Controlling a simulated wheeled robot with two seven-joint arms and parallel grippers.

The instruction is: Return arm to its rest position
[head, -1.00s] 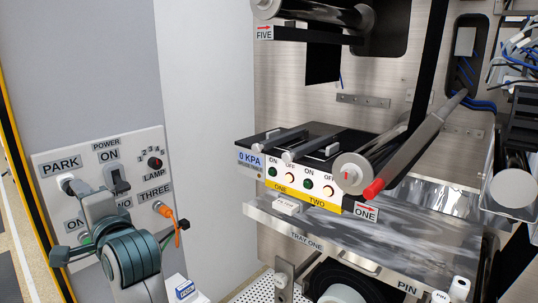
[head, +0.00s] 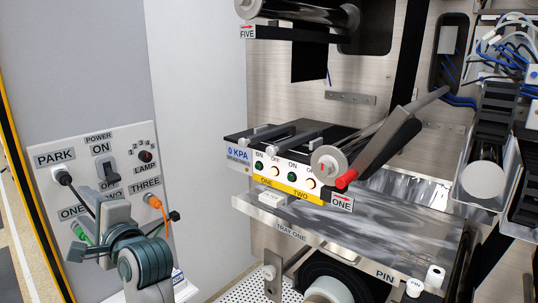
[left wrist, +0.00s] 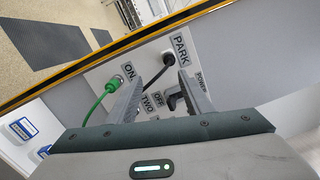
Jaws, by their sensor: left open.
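My left gripper (head: 112,214) is in front of the socket panel (head: 118,142) at the lower left of the head view. Its fingers (left wrist: 158,95) are apart and empty in the left wrist view, pointing toward the panel. A black plug (head: 63,177) sits in the PARK socket with its cable running down behind the gripper; it also shows in the left wrist view (left wrist: 169,58), beyond the fingers. My right gripper is not in view.
A green plug (left wrist: 111,86) sits left of the fingers, and an orange plug (head: 153,201) is under THREE. The power switch (head: 107,170) is close to the gripper. A tray (head: 290,232) and red-tipped roller (head: 346,179) project at the right. A pale wall (head: 203,130) lies between.

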